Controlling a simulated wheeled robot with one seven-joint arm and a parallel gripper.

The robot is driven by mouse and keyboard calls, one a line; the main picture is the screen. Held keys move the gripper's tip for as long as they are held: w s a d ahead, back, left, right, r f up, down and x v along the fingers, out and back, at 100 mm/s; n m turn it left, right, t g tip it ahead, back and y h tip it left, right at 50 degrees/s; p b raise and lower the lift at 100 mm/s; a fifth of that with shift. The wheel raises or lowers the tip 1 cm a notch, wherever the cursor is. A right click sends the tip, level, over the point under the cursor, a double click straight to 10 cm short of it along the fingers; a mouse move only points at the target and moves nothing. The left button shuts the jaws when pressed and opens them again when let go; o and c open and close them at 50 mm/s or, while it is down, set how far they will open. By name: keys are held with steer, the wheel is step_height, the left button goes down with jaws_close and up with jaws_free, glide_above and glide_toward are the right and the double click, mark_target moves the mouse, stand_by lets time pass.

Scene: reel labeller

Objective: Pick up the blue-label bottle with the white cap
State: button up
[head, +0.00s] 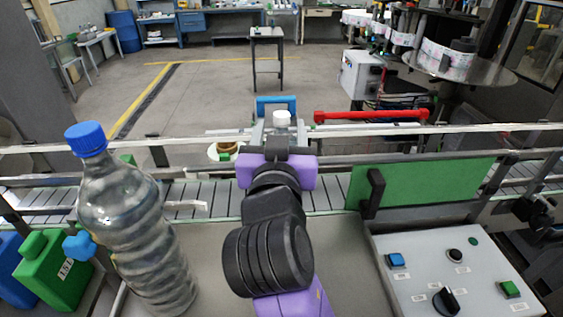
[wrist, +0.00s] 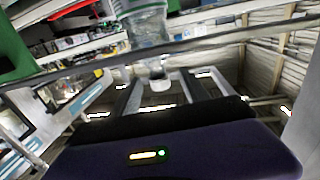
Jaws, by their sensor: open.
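A white cap (head: 282,118) shows in the head view just beyond my gripper (head: 279,128), which hides most of what is below it. In the wrist view a clear bottle (wrist: 150,35) comes in from the top edge, with its white cap (wrist: 160,84) towards my gripper (wrist: 160,78). The cap appears between my two spread fingers. I cannot tell whether either finger touches it. No blue label shows clearly on this bottle. My gripper is open, over the conveyor (head: 330,198).
A large clear bottle with a blue cap (head: 135,230) stands at the front left, near a green jug (head: 55,270). A control panel (head: 450,270) and green plate (head: 425,183) are at the right.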

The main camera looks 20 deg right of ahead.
mark_target(281, 125)
steer(key=shift+p+x, duration=0.45)
steer(key=shift+x, duration=1.25)
steer(key=shift+d, duration=0.1)
jaws_close()
steer(key=shift+r, duration=0.15)
